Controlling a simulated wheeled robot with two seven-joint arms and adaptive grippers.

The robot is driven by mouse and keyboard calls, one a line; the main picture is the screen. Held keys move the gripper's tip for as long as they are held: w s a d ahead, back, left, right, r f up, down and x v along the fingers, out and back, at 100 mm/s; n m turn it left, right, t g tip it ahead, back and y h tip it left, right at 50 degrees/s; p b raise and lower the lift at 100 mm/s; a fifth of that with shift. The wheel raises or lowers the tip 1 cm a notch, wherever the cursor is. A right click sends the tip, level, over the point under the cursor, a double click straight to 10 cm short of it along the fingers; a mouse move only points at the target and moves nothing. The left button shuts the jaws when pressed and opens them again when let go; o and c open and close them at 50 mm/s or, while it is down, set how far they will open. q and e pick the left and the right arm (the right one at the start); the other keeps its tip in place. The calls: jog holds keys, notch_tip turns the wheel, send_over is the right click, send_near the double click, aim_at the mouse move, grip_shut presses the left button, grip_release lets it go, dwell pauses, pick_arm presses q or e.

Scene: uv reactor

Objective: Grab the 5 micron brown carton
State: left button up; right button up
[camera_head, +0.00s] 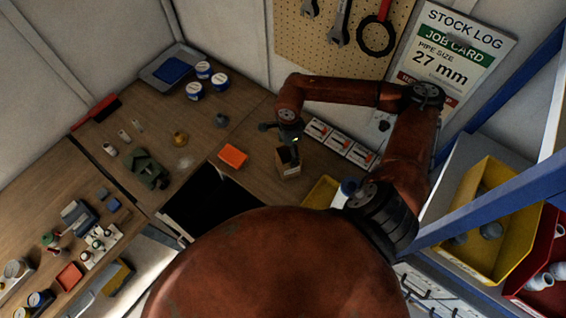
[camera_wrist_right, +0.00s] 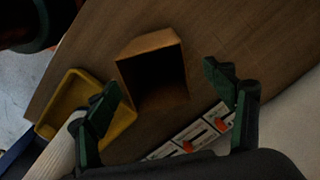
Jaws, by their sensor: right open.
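The brown carton (camera_head: 290,171) stands on the wooden bench, left of a row of white boxes. In the right wrist view the carton (camera_wrist_right: 148,46) shows as an open-topped box with a dark inside. Any micron marking on it cannot be read. My right gripper (camera_head: 291,152) is above the carton, pointing down, and hides part of it. In the right wrist view the right gripper (camera_wrist_right: 164,88) is open, with its green fingers on either side of the carton's image and a visible gap to each. I cannot tell the exact height above it. My left gripper is not in view.
White boxes with red and black labels (camera_head: 338,143) stand close on the right of the carton. A yellow tray (camera_head: 321,192) is in front. An orange box (camera_head: 233,156) lies to the left, beside a dark opening (camera_head: 205,207). Blue-and-white tins (camera_head: 203,71) stand further back.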

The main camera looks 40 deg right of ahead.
aim_at(288, 160)
jog(key=f+p, duration=0.2)
jog(key=f, duration=0.4)
jog(key=shift+s+p, duration=0.2)
jog(key=shift+p, duration=0.15)
jog(key=shift+f, duration=0.3)
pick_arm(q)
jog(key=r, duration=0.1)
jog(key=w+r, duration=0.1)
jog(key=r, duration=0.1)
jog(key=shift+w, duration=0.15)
pick_arm(e)
jog(key=shift+a+f, duration=0.1)
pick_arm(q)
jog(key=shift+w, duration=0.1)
pick_arm(e)
jog(key=c, duration=1.2)
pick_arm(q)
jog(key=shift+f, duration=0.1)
